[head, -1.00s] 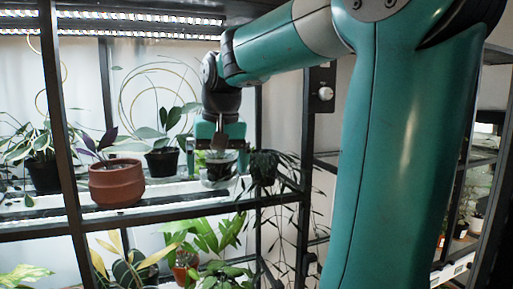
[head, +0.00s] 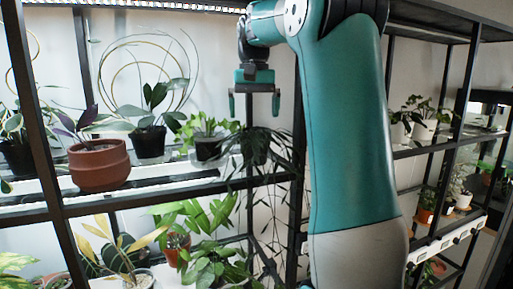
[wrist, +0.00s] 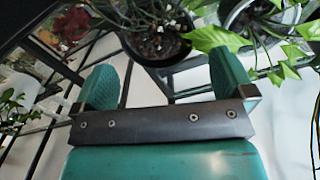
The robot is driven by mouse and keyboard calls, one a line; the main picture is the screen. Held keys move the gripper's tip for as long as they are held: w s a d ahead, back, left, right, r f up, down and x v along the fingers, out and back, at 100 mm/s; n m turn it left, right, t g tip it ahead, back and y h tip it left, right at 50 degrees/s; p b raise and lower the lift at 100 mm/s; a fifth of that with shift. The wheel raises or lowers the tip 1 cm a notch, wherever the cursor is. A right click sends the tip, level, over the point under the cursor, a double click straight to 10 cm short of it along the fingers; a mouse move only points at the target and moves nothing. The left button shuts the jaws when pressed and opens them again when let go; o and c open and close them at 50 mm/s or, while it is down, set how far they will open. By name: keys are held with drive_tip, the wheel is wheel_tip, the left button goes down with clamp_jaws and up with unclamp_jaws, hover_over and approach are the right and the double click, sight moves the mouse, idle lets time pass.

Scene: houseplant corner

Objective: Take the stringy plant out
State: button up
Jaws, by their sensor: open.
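The stringy plant (head: 256,148) stands in a dark pot at the right end of the upper shelf, its thin dark strands trailing over the shelf edge. In the wrist view, its black pot (wrist: 158,44) with dark soil and thin stems lies just beyond the fingers. My gripper (head: 254,105) points down above this plant in the head view, its two fingers wide apart. The wrist view also shows my gripper (wrist: 165,75) open, with nothing between the fingers.
A bright green leafy plant (head: 208,144) stands close left of the stringy plant; its pot (wrist: 236,14) shows at the wrist view's top. Further left are a terracotta pot (head: 99,166) and a hooped plant (head: 149,139). A dark rack upright (head: 297,120) is close right.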

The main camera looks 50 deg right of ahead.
sight(255, 137)
drive_tip(key=shift+s+a+f+p, duration=0.15)
drive_tip(key=shift+f+p, duration=0.4)
drive_tip(key=shift+f, duration=1.3)
drive_tip(key=shift+s+f+p, duration=0.15)
drive_tip(key=shift+f+p, duration=0.35)
drive_tip(key=shift+f, duration=1.3)
drive_tip(key=shift+c, duration=0.5)
drive_tip(key=c, duration=0.7)
